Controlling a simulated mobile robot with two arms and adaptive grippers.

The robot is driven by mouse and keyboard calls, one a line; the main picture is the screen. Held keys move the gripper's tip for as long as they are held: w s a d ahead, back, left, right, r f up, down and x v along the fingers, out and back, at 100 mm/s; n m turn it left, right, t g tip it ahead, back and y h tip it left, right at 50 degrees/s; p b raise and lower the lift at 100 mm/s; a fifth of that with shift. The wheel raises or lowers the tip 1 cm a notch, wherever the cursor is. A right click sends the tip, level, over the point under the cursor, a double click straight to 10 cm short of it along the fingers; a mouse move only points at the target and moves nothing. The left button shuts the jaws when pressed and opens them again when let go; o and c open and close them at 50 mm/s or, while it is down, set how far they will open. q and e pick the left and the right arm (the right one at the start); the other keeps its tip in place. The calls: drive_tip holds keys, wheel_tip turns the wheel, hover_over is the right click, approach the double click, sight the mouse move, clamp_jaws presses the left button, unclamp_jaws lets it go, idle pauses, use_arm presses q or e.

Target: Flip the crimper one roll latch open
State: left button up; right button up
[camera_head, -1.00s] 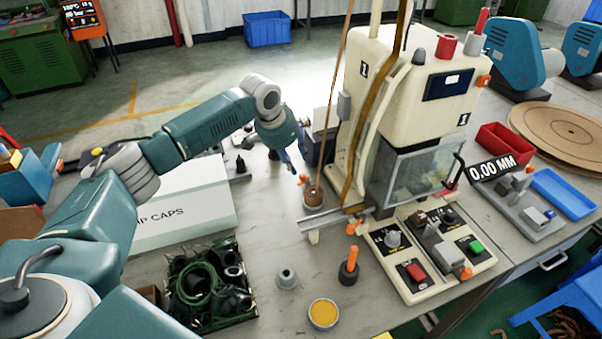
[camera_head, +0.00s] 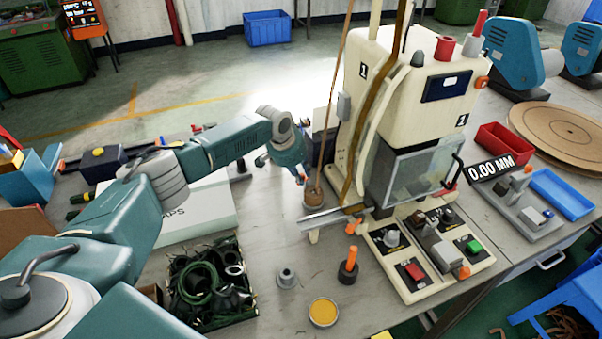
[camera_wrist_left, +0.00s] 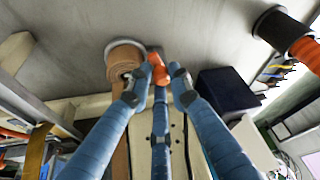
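Crimper one is the cream machine (camera_head: 400,75) marked 1, with a brown roll (camera_head: 314,196) at its lower left. In the left wrist view, the roll (camera_wrist_left: 125,57) sits on a grey disc, and a small orange latch (camera_wrist_left: 158,70) is beside it. My left gripper (camera_head: 302,178) is at the roll's upper left in the head view and covers the latch there. In the wrist view, the fingertips of my left gripper (camera_wrist_left: 160,84) stand apart around the near side of the latch; contact is unclear. My right gripper is out of view.
A brown strip (camera_head: 327,110) runs up from the roll. A metal rail (camera_head: 330,217) projects below it. An orange-topped post (camera_head: 349,265), a grey flanged part (camera_head: 287,277) and a yellow dish (camera_head: 323,312) stand in front. A box of green cable (camera_head: 210,285) lies left.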

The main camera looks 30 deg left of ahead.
use_arm(q)
drive_tip(key=shift+w+r, duration=0.1)
drive_tip(key=shift+r, duration=0.05)
clamp_jaws()
drive_tip(key=shift+w+a+m+b, duration=0.15)
drive_tip(key=shift+a+m+b, duration=0.05)
drive_tip(key=shift+m+b, duration=0.4)
drive_tip(key=m+b, duration=0.1)
drive_tip(key=m+h+b, duration=0.1)
drive_tip(key=m+b, duration=0.1)
drive_tip(key=b, duration=0.1)
drive_tip(key=shift+w+a+g+h, duration=0.25)
drive_tip(key=shift+a+g+h, duration=0.05)
drive_tip(key=shift+r+m+b, duration=0.15)
drive_tip(key=shift+m+b, duration=0.2)
drive_tip(key=shift+m, duration=0.05)
drive_tip(key=shift+a+r, duration=0.1)
drive_tip(key=o, duration=0.7)
unclamp_jaws()
drive_tip(key=shift+f, duration=0.2)
